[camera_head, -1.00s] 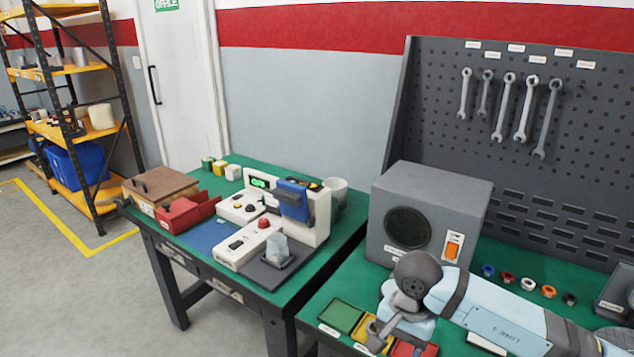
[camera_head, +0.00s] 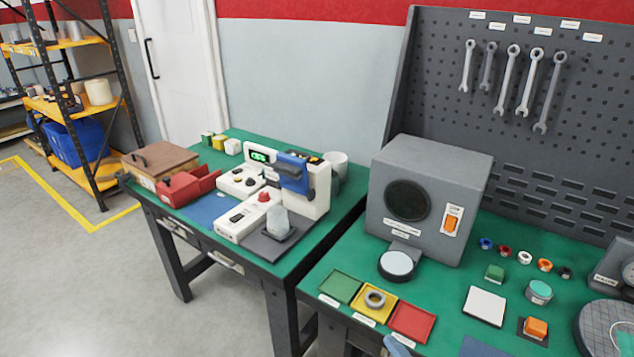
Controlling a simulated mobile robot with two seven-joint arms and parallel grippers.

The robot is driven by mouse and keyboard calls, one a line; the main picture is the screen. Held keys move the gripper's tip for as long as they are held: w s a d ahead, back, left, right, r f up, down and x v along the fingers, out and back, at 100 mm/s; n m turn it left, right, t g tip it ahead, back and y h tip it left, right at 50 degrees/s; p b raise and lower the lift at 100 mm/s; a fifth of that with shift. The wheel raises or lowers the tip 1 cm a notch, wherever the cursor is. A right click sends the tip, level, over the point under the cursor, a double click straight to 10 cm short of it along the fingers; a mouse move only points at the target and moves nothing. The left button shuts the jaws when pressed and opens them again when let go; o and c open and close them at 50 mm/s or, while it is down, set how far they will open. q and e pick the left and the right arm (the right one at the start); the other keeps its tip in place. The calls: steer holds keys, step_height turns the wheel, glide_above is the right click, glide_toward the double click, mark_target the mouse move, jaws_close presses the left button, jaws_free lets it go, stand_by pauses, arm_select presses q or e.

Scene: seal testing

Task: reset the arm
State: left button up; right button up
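Neither of my grippers shows in the head view. Small light-blue pieces at the bottom edge look like parts of my own arm; their ends are cut off by the frame. On the right bench, a green tray (camera_head: 341,287), a yellow tray (camera_head: 361,307) and a red tray (camera_head: 411,322) stand in a row at the front left. A grey ring (camera_head: 375,299) lies in the yellow tray. The red and green trays look empty.
A grey box with an orange switch (camera_head: 428,200) stands at the back of the right bench, a round white disc (camera_head: 396,264) before it. Several small coloured rings, a white square (camera_head: 485,306) and an orange button (camera_head: 536,327) lie right. The left bench holds a white test machine (camera_head: 315,188).

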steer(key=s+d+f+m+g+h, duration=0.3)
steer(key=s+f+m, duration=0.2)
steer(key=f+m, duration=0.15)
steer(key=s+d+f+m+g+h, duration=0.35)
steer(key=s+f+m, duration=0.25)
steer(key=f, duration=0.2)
arm_select(q)
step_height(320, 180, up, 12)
steer(key=p, duration=1.3)
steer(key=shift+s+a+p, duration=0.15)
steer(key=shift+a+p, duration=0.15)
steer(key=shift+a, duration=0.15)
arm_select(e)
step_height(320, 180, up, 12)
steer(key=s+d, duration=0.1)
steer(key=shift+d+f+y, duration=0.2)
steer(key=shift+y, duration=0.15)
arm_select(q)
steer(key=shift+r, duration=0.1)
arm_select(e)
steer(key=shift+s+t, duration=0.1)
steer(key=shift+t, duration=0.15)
